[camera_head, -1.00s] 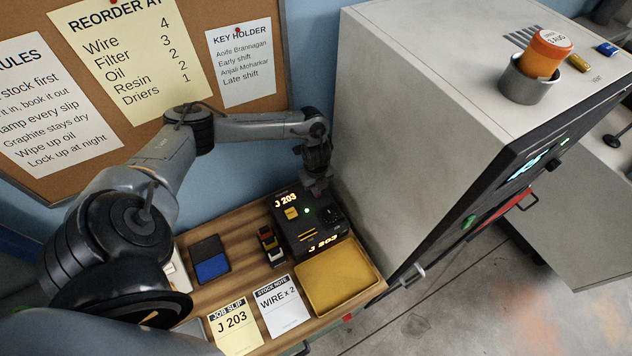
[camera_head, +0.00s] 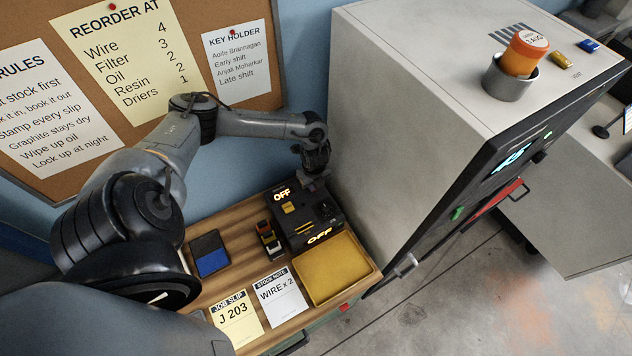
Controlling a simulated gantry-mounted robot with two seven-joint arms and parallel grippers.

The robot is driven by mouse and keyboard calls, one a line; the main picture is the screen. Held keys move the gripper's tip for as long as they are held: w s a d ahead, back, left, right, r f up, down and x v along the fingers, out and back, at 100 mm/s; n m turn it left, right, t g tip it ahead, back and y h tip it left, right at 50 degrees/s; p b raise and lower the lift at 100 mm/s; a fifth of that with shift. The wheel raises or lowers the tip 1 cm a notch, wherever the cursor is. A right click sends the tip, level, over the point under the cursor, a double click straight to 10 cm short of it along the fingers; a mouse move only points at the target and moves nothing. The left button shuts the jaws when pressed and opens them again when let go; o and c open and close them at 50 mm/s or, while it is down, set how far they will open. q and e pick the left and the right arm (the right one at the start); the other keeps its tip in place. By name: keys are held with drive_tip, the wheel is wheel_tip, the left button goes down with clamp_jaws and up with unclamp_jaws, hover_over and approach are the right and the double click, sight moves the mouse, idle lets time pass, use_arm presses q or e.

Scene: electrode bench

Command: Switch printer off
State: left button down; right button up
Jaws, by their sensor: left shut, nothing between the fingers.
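The printer (camera_head: 299,231) is a small black box on the wooden bench top. Its lit displays read OFF on the top and on the front. A yellow button shows on its top, and no green light shows there. My left gripper (camera_head: 315,183) is shut and empty at the printer's back right corner, pointing down. Its fingertips are small and dark, and I cannot tell whether they touch the printer. My right gripper is out of view.
A yellow tray (camera_head: 335,270) lies in front of the printer. Small stamps (camera_head: 269,238), a blue ink pad (camera_head: 210,255), a job slip (camera_head: 236,321) and a stock note (camera_head: 280,297) lie nearby. A tall grey cabinet (camera_head: 400,130) stands close on the right.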

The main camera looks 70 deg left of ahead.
use_arm(q)
drive_tip(key=shift+s+f, duration=0.3)
drive_tip(key=shift+f, duration=0.5)
drive_tip(key=shift+a, duration=0.35)
drive_tip(key=shift+a+r, duration=0.1)
drive_tip(key=shift+a, duration=0.15)
drive_tip(key=shift+r, duration=0.1)
drive_tip(key=shift+r+p, duration=0.4)
drive_tip(key=r+p, duration=0.3)
drive_tip(key=d+r+p, duration=0.1)
drive_tip(key=r, duration=0.1)
drive_tip(key=shift+w+r+p, duration=0.1)
drive_tip(key=shift+w+p, duration=0.15)
drive_tip(key=shift+p, duration=0.15)
wheel_tip(320, 180, up, 9)
drive_tip(key=d+b, duration=0.1)
drive_tip(key=b, duration=0.1)
